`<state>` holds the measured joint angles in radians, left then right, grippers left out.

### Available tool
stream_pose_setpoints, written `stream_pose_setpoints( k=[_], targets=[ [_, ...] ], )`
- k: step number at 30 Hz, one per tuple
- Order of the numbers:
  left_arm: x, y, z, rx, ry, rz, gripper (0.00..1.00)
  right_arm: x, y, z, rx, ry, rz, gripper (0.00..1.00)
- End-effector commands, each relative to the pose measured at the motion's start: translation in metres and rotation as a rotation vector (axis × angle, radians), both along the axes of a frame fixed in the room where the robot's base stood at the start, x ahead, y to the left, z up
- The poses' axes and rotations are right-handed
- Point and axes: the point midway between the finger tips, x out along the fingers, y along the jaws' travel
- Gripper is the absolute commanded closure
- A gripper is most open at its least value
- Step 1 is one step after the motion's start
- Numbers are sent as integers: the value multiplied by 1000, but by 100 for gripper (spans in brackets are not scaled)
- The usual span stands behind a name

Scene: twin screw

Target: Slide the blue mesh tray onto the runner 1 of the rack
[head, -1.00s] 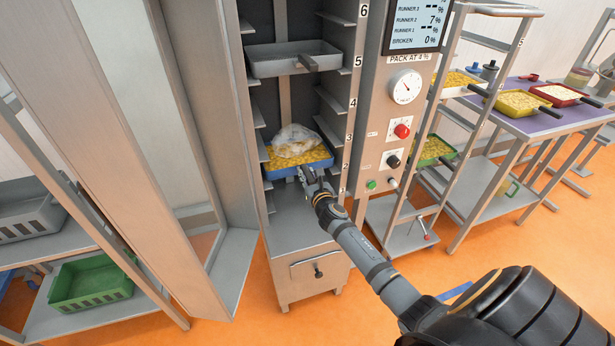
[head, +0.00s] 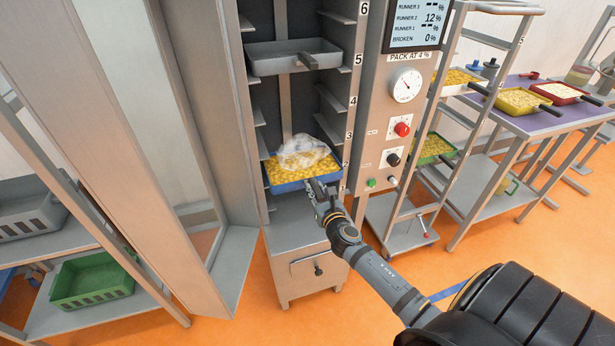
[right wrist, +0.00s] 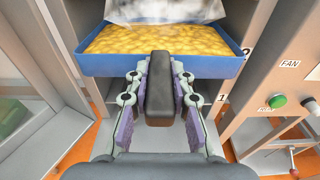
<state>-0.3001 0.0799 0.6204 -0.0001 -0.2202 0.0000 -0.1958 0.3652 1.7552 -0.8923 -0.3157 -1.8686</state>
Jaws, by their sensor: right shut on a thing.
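The blue mesh tray (head: 288,186) is in the tall metal rack cabinet, level with the label 2, its front edge at the opening. It is filled with yellow pieces (head: 283,173), and a translucent whitish mass (head: 302,152) hangs over its back part; I cannot tell if this is film or vapour. My right gripper (head: 318,192) is at the tray's front. In the right wrist view my right gripper (right wrist: 159,95) is shut on the tray's dark handle (right wrist: 159,80). The label 1 (right wrist: 222,97) is below the tray's level. My left gripper is not in view.
A grey tray (head: 293,60) sits higher in the rack, near label 5. The open cabinet door (head: 165,130) stands left. A trolley (head: 440,165) with trays stands farther right.

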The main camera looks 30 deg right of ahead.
Motion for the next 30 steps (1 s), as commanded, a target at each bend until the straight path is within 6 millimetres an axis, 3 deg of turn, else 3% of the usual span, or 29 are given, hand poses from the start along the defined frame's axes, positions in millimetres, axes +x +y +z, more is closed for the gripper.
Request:
stream_pose_setpoints(
  k=[30],
  targets=[
    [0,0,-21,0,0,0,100,-130,32,0,-2,-1,3,100]
  ],
)
